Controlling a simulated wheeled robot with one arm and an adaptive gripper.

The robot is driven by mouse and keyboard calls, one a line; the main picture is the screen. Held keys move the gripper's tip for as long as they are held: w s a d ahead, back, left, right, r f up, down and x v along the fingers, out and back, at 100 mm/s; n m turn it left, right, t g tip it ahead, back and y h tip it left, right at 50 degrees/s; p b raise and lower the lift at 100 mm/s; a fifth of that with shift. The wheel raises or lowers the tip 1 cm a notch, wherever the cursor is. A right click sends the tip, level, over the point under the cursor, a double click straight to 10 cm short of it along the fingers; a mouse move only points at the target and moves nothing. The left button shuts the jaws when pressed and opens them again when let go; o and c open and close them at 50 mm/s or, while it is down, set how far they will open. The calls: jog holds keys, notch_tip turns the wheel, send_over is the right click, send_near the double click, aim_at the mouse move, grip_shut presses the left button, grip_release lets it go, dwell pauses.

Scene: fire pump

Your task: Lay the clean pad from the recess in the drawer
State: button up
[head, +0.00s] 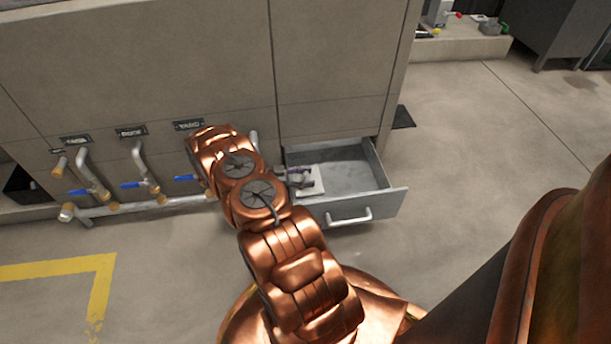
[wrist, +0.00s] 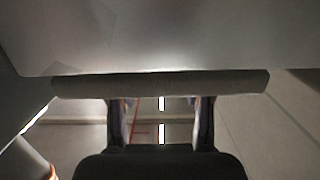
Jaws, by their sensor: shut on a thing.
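The drawer (head: 388,203) is pulled out of the grey cabinet at the centre of the head view, with its light grey floor mostly bare. A pale, flat pad (head: 315,187) shows over the left part of the drawer, partly hidden by my gripper (head: 296,178). My gripper is shut on the pad. In the wrist view, the pad's pale face (wrist: 150,40) fills the top, with a darker edge below it. The two fingers (wrist: 162,115) stand apart under that edge. I cannot tell whether the pad touches the drawer floor. The recess is not clearly seen.
Pipes with blue-handled valves (head: 135,185) stand left of the drawer along the cabinet front. The drawer's bar handle (head: 348,216) sticks out at the front. The floor to the right (head: 470,150) is clear. A yellow line (head: 60,268) marks the floor at left.

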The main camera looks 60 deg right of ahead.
jog(key=o, duration=1)
jog(key=shift+o, duration=0.2)
jog(key=shift+r, duration=0.1)
jog(key=shift+r+b, duration=0.3)
jog(key=shift+r, duration=0.3)
jog(key=p+v, duration=0.4)
jog(key=v, duration=0.8)
